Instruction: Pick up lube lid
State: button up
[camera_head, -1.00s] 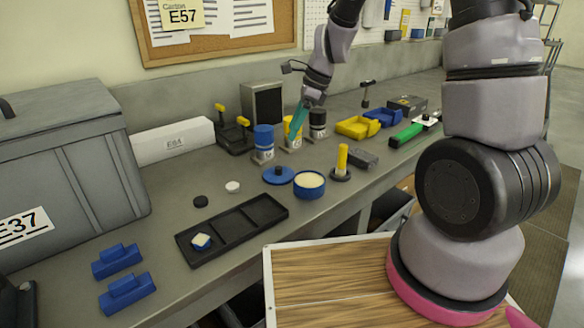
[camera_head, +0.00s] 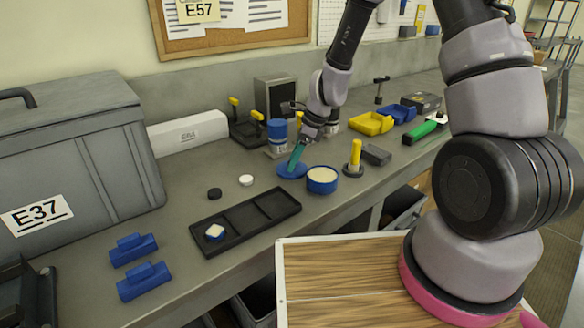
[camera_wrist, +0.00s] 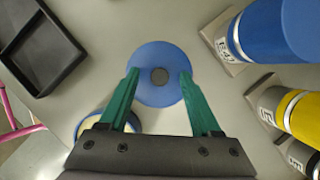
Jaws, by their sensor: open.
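The lube lid (camera_head: 286,171) is a flat blue disc with a dark round knob (camera_wrist: 160,75) at its middle. It lies on the bench, just left of the blue lube tub (camera_head: 322,181) with pale contents. My gripper (camera_head: 293,165) has teal fingers and is over the lid. In the wrist view my gripper (camera_wrist: 158,76) is open, with one finger on each side of the knob. I cannot tell how high the fingertips are above the lid. In the wrist view the tub (camera_wrist: 88,126) is partly hidden behind the left finger and the gripper body.
A black compartment tray (camera_head: 247,220) lies to the left front. Blue (camera_wrist: 285,30) and yellow (camera_wrist: 299,112) cylinders stand close on the right in the wrist view. A yellow-handled tool (camera_head: 355,157) stands right of the tub. A black cap (camera_head: 214,193) and white cap (camera_head: 246,180) lie left.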

jog(key=shift+f, duration=0.1)
grip_shut()
